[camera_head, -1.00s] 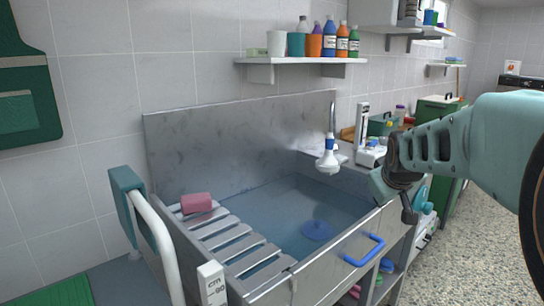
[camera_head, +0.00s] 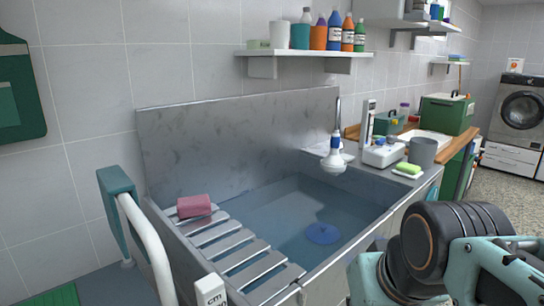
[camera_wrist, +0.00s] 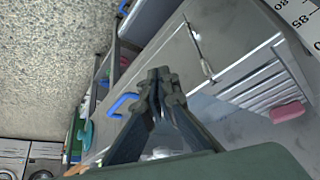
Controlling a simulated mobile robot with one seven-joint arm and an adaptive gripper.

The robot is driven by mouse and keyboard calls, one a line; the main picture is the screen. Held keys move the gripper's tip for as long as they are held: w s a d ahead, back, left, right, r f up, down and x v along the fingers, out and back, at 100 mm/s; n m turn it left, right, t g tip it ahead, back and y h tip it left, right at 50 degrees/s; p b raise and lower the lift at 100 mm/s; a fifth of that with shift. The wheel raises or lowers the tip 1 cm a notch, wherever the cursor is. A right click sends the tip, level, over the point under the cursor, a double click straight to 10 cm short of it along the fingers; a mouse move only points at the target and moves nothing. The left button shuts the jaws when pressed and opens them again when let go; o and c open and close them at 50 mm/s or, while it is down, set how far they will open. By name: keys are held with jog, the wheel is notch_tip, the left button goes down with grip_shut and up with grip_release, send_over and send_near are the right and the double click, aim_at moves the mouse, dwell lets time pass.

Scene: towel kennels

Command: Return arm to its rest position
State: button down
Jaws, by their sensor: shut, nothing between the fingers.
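My gripper (camera_wrist: 160,85) shows in the wrist view, its dark fingers together and empty. It hangs in front of the steel washing tub (camera_wrist: 185,55), with the blue handle (camera_wrist: 124,104) just left of the fingertips in the picture. In the head view my arm (camera_head: 430,250) is folded low at the right, in front of the tub's right end. The gripper itself is hidden or cut off there.
The steel tub (camera_head: 235,145) holds water, a slatted rack with a pink sponge (camera_head: 194,206) and a blue drain disc (camera_head: 323,233). A white rail with a teal pad (camera_head: 119,180) stands at left. A counter with a grey cup (camera_head: 422,152) lies beyond. Speckled floor is open at right.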

notch_tip(320, 180, up, 28)
jog(key=s+p, duration=0.2)
jog(key=p, duration=2.7)
jog(key=shift+s+a+m, duration=0.15)
jog(key=shift+a+m, duration=0.15)
jog(key=shift+a, duration=0.05)
